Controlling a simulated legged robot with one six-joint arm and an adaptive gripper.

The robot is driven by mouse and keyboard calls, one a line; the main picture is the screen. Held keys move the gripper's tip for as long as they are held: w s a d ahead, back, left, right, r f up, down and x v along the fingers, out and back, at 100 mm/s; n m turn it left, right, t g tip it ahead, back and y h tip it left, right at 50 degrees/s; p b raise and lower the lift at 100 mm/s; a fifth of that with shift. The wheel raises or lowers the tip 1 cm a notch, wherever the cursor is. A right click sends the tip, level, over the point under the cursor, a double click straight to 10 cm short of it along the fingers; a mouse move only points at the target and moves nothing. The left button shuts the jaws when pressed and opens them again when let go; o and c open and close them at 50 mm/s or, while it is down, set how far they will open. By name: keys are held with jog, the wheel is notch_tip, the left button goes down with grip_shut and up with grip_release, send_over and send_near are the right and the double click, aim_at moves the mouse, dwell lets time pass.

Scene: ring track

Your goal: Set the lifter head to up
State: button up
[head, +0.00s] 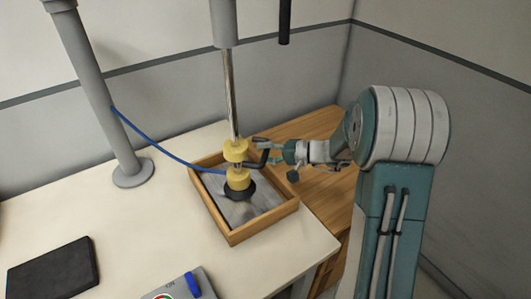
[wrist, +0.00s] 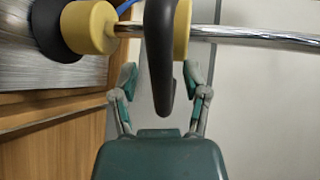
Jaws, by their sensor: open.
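The lifter head (head: 238,178) has yellow blocks and a black suction cup at its base. It hangs on a chrome rod (head: 231,95). The cup sits low, at the grey plate (head: 262,203) inside the wooden tray; I cannot tell whether it touches. A black curved handle (wrist: 158,60) sticks out from the head towards my gripper. My gripper (head: 262,152) is at the right of the head, fingers pointing at it. In the wrist view my gripper (wrist: 165,78) is open, with the handle between and just beyond its fingertips. No grip on it shows.
The wooden tray (head: 218,220) stands on a pale table (head: 120,215). A grey post (head: 95,85) with a blue hose is at the left. A black flat box (head: 52,270) and a small panel with a blue switch (head: 193,285) lie in front. Grey walls are behind and right.

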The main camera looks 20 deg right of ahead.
jog(key=shift+c, duration=0.3)
grip_shut()
notch_tip(320, 180, up, 19)
jog(key=shift+f, duration=0.15)
jog(key=shift+o, duration=0.3)
grip_release()
